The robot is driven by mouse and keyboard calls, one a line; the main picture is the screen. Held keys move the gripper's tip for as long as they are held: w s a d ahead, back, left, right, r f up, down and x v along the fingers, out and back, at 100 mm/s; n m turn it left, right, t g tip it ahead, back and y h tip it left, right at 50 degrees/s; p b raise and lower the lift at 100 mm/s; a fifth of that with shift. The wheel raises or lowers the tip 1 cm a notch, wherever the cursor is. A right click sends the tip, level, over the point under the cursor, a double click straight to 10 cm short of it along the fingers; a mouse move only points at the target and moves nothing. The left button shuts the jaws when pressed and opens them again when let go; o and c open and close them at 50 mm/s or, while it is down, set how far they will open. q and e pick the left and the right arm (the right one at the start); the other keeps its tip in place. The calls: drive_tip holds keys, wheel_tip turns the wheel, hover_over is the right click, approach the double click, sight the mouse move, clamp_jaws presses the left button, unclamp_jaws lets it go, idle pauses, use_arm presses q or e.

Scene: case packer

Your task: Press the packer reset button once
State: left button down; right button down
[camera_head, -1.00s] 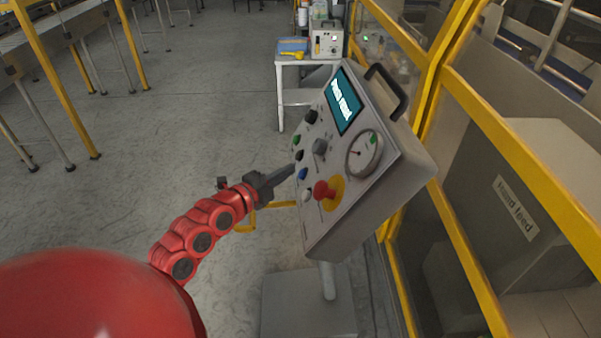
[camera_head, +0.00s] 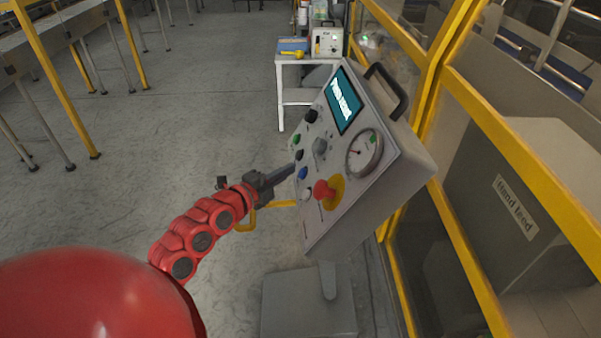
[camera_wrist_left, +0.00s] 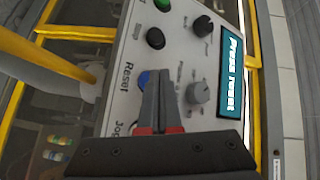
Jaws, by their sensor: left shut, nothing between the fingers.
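The control box (camera_head: 375,190) has a blue button (camera_head: 303,173) on its sloping face. In the left wrist view the blue button (camera_wrist_left: 144,79) is beside the printed word "Reset" and is partly hidden by my fingertips. My left gripper (camera_head: 293,167) is shut and empty, with its tips at the left edge of the panel, close to the blue button. In the wrist view my left gripper (camera_wrist_left: 156,74) overlaps the button; I cannot tell whether it touches. The display (camera_wrist_left: 231,70) reads "Press reset". My right gripper is not in view.
Near the blue button are a black button (camera_head: 299,155), a green button (camera_head: 297,140), a white button (camera_head: 306,194) and a red mushroom knob (camera_head: 323,189) on yellow. A yellow-framed guard (camera_head: 510,165) stands to the right. Open floor (camera_head: 190,110) lies left.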

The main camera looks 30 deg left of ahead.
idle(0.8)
use_arm(q)
drive_tip(key=shift+w+d+f+p, duration=0.2)
drive_tip(key=shift+d+p, duration=0.15)
drive_tip(key=shift+p, duration=0.25)
drive_tip(key=shift+w+d+f+p, duration=0.15)
drive_tip(key=shift+w+d+p, duration=0.05)
drive_tip(key=shift+p, duration=0.25)
idle(0.3)
drive_tip(key=shift+a, duration=0.1)
idle(0.3)
drive_tip(key=shift+s+a+r, duration=0.4)
drive_tip(key=shift+a, duration=0.05)
drive_tip(key=s+a, duration=0.1)
drive_tip(key=a+r, duration=0.1)
drive_tip(key=s+a+r+p, duration=0.1)
drive_tip(key=shift+s+a+r, duration=0.25)
drive_tip(key=shift+s, duration=0.05)
idle(0.3)
